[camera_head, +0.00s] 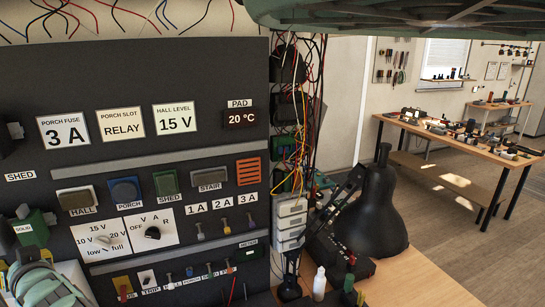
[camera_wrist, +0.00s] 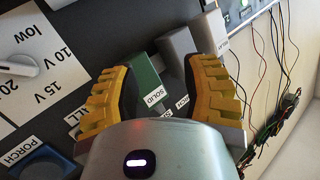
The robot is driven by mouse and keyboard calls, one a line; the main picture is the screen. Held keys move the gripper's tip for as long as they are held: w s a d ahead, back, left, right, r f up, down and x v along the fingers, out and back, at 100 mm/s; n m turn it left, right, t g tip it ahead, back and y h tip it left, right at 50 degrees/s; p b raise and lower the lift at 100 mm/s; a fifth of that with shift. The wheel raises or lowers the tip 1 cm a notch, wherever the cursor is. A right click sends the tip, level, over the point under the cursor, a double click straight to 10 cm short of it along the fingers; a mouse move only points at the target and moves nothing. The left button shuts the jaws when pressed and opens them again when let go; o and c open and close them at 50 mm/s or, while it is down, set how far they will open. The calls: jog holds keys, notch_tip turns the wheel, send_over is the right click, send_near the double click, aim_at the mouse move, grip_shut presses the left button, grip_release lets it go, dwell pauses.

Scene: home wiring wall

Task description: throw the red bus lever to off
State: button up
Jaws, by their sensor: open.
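A small red-orange piece (camera_head: 122,282) sits low on the dark panel in the head view. Its label is only partly readable, so I cannot tell for sure that it is the red bus lever or how it is set. No red lever shows in the wrist view. My gripper (camera_wrist: 163,72) is open, with its two yellow fingers spread. A green block (camera_wrist: 145,78) labelled SOLID lies between or behind the fingers; contact cannot be told. In the head view my gripper is at the lower left corner, below the green block (camera_head: 35,226) and left of the red-orange piece.
The dark panel (camera_head: 190,75) carries label cards, coloured buttons, a white dial plate (camera_head: 152,232) and a row of small levers. Grey blocks (camera_wrist: 178,45) stand beside the green block. Loose wires hang at the panel's right. A black lamp (camera_head: 376,215) and white bottle (camera_head: 319,283) stand on the bench.

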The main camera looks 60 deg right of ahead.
jog(key=shift+s+a+r+t+p, duration=0.15)
jog(key=shift+r+t+p, duration=0.1)
jog(key=shift+r, duration=0.35)
jog(key=shift+w+a+r+t+p, duration=0.1)
jog(key=shift+a+r+t, duration=0.1)
jog(key=shift+r, duration=0.35)
jog(key=shift+s+a+r+t+p, duration=0.1)
jog(key=shift+r+t+p, duration=0.15)
jog(key=shift+r, duration=0.35)
